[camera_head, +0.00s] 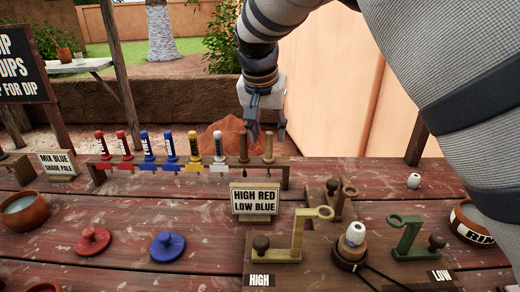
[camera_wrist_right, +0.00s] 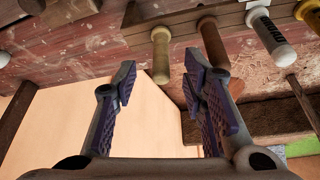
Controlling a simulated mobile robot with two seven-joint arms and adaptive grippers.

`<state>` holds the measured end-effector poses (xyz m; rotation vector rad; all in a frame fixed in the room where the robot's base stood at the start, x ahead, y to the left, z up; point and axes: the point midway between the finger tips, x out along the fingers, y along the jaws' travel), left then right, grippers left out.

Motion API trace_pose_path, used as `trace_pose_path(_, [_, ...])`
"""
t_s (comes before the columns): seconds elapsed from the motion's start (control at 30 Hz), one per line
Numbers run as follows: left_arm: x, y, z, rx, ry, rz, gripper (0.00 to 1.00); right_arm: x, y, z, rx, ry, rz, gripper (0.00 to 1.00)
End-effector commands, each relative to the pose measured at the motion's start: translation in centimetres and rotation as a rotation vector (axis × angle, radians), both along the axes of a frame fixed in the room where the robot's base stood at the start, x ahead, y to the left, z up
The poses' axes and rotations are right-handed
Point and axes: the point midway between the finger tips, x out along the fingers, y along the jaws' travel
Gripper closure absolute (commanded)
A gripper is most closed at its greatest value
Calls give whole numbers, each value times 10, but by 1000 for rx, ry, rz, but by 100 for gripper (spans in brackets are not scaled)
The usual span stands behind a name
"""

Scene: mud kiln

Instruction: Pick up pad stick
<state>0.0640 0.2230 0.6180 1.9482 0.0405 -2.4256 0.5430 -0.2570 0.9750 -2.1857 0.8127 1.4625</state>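A wooden rack (camera_head: 195,168) holds a row of upright sticks. At its right end stand a dark brown stick (camera_head: 243,147) and a lighter tan stick (camera_head: 268,148); neither has a readable label, and I cannot tell for sure which is the pad stick. My right gripper (camera_head: 267,130) is just above and behind these two, fingers pointing down. In the right wrist view its fingers are apart and empty, with the tan stick (camera_wrist_right: 160,58) ahead between them and the brown stick (camera_wrist_right: 213,42) near the right finger. My left gripper is not in view.
A white stick (camera_head: 219,146) and yellow, blue and red sticks stand left of them. A "HIGH RED LOW BLUE" sign (camera_head: 254,200) stands in front. Hooked brackets (camera_head: 302,232) and a white-topped knob (camera_head: 355,236) fill the right front. Red (camera_head: 93,241) and blue (camera_head: 167,247) lids lie left.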

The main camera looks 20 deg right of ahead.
Motion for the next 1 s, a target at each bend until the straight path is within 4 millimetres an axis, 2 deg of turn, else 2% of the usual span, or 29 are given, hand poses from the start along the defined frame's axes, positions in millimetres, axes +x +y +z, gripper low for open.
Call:
trace_pose_path(0.2, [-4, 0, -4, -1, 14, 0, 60, 14, -12, -37, 0, 4, 0, 61])
trace_pose_path(0.27, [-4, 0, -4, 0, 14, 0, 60, 15, -13, -40, -1, 1, 0, 61])
trace_pose_path(0.4, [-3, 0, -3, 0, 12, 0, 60, 16, -13, -38, 0, -2, -1, 61])
trace_pose_path(0.6, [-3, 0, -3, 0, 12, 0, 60, 15, -13, -38, 0, -2, -1, 100])
trace_pose_path(0.9, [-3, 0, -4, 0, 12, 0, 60, 15, -13, -37, -1, -2, 0, 100])
trace_pose_path(1.0, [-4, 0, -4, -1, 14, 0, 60, 16, -13, -25, 0, -5, 0, 100])
